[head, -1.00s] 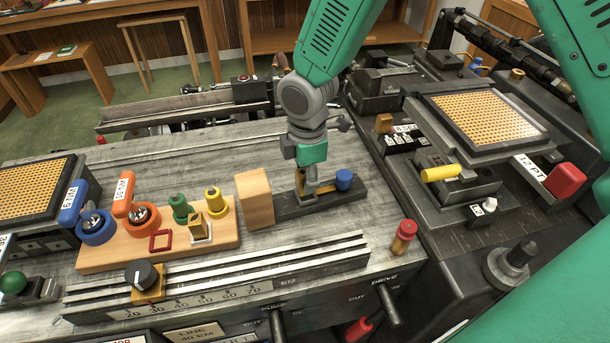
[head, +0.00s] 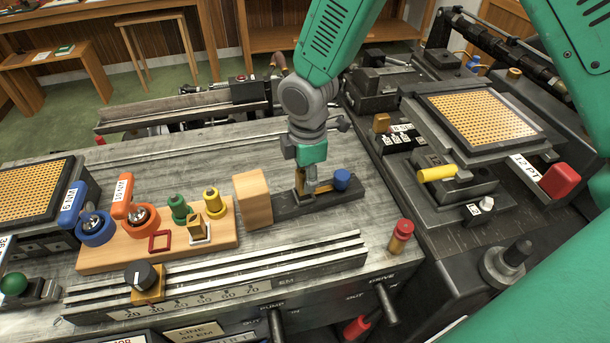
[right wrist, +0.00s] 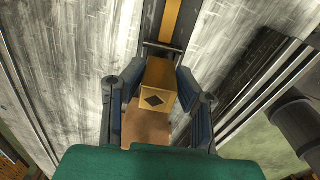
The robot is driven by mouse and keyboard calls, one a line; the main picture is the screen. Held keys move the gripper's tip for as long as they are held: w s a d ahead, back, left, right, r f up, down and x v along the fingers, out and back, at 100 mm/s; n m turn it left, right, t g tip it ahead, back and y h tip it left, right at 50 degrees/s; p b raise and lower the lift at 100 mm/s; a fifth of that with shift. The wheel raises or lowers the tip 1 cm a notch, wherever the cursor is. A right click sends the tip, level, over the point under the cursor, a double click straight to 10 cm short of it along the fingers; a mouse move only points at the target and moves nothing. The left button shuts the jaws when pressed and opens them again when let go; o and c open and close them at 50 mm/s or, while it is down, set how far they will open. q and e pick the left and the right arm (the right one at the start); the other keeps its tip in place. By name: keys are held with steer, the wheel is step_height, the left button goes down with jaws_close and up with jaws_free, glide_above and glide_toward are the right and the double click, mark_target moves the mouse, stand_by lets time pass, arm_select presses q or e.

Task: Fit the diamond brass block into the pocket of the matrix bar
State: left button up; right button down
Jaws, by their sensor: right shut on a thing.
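My right gripper (head: 311,188) points down over the dark matrix bar (head: 337,197). In the right wrist view its two fingers (right wrist: 158,98) are shut on the diamond brass block (right wrist: 161,82), whose near face bears a dark diamond mark. In the head view, brass (head: 300,181) shows beside the fingers at the bar. The block's lower end and the pocket are hidden, so I cannot tell how deep the block sits. A blue knob (head: 342,179) is at the bar's right part. My left gripper is not in view.
A wooden block (head: 253,199) stands at the bar's left end. Left of it, a wooden board (head: 110,257) holds coloured knobs, a red square outline and another brass piece (head: 195,226). A ruled rail (head: 220,274) runs in front. A red-topped peg (head: 401,236) stands to the right.

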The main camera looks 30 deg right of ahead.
steer(key=shift+f, duration=0.15)
steer(key=shift+d+f, duration=0.1)
steer(key=shift+f, duration=0.25)
steer(key=shift+f+b, duration=0.5)
steer(key=shift+f, duration=0.1)
steer(key=c, duration=1.1)
jaws_free()
steer(key=shift+c, duration=0.2)
